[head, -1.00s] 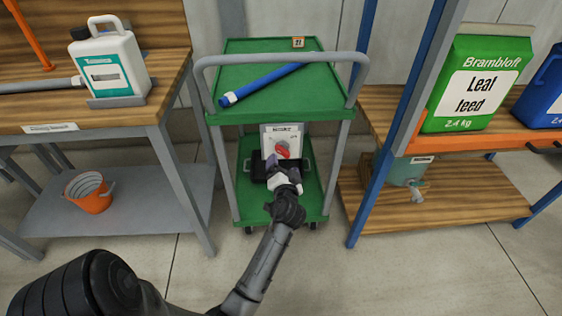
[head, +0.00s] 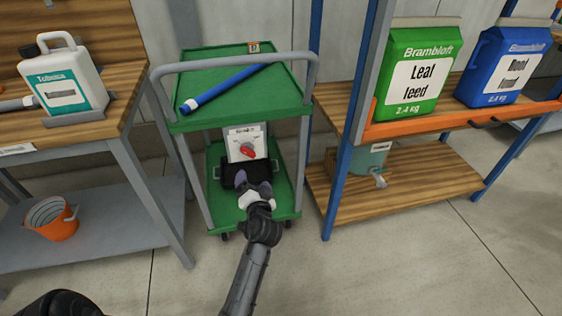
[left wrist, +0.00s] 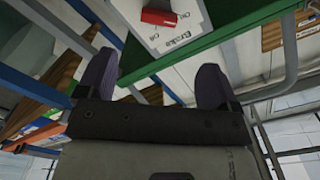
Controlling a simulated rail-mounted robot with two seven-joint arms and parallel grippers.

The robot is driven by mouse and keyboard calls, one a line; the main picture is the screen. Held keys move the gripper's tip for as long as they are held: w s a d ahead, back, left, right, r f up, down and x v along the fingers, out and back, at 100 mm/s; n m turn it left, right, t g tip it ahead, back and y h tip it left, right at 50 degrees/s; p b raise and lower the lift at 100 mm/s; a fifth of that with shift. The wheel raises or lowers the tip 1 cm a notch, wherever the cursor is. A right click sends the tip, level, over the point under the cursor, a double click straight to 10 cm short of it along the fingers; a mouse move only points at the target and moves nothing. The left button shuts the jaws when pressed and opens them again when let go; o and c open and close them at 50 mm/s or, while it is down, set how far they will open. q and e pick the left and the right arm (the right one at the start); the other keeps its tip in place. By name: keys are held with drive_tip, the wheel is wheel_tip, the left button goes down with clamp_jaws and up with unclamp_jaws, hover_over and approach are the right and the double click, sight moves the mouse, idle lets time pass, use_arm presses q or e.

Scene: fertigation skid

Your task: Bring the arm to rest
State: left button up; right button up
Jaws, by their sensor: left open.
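My left gripper (head: 253,187) is open and empty, with its arm reaching up from the bottom of the head view. It is in front of the green cart's lower part, below and apart from a white panel (head: 237,138) with a red knob (head: 248,151). In the left wrist view, my two spread fingers (left wrist: 155,85) have nothing between them. My right gripper is not in view.
The green cart (head: 205,110) has a blue tube (head: 224,87) on top. A workbench with a white jug (head: 64,80) is left; an orange bucket (head: 52,217) sits below. A shelf with green (head: 413,75) and blue (head: 502,65) bags is right. The floor in front (head: 370,275) is clear.

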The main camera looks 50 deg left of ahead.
use_arm(q)
drive_tip(key=shift+s+f, duration=0.1)
drive_tip(key=d+f+n+h, duration=0.2)
drive_tip(key=d+h, duration=0.5)
drive_tip(key=h, duration=0.1)
drive_tip(key=s+d+r+m+h+p, duration=0.25)
drive_tip(key=d+r+p, duration=0.2)
drive_tip(key=d, duration=0.25)
drive_tip(key=s+d+r+m+h+p, duration=0.1)
drive_tip(key=d+r+m+h+p, duration=0.15)
drive_tip(key=d+p, duration=0.3)
drive_tip(key=s+d+r+m+g+h+p, duration=0.2)
drive_tip(key=s+d+r+p, duration=0.3)
drive_tip(key=s+p, duration=0.5)
drive_tip(key=s+d+r+m+g+h+p, duration=0.1)
drive_tip(key=s+d+r+g+p, duration=0.15)
drive_tip(key=s+r+p, duration=0.55)
drive_tip(key=w+p+v, duration=0.2)
drive_tip(key=p+v, duration=0.9)
drive_tip(key=p, duration=0.2)
drive_tip(key=w+r+p+v, duration=0.1)
drive_tip(key=w+p+v, duration=0.2)
drive_tip(key=p+v, duration=0.8)
drive_tip(key=w+r+p+v, duration=0.1)
drive_tip(key=w+p+v, duration=0.2)
drive_tip(key=p+v, duration=0.9)
drive_tip(key=p, duration=0.4)
drive_tip(key=shift+r, duration=0.15)
drive_tip(key=shift+a, duration=0.15)
